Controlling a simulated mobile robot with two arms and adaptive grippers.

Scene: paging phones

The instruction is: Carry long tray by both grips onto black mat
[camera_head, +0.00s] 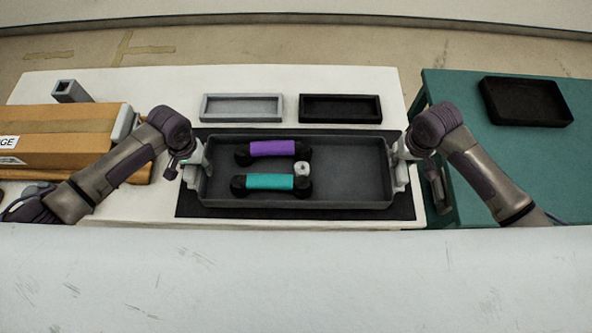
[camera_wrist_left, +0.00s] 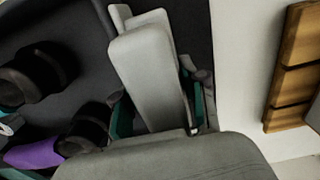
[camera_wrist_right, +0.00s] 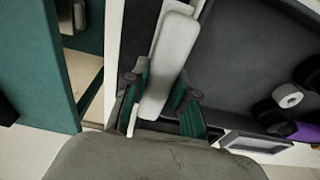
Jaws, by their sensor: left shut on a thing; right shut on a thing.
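The long dark grey tray (camera_head: 345,172) lies over the black mat (camera_head: 300,212) in the head view, with mat showing along its front and sides. I cannot tell whether it touches the mat or hangs just above it. A purple phone handset (camera_head: 272,148), a teal phone handset (camera_head: 270,182) and a small white roll (camera_head: 301,168) lie in its left half. My left gripper (camera_head: 192,163) is shut on the tray's left grip (camera_wrist_left: 155,75). My right gripper (camera_head: 402,163) is shut on the tray's right grip (camera_wrist_right: 168,65).
Behind the mat on the white table (camera_head: 330,80) stand a grey shallow tray (camera_head: 242,96) and a black shallow tray (camera_head: 340,97). A cardboard box (camera_head: 60,150) is at the left. A teal table (camera_head: 450,95) with a black bin (camera_head: 527,90) stands at the right.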

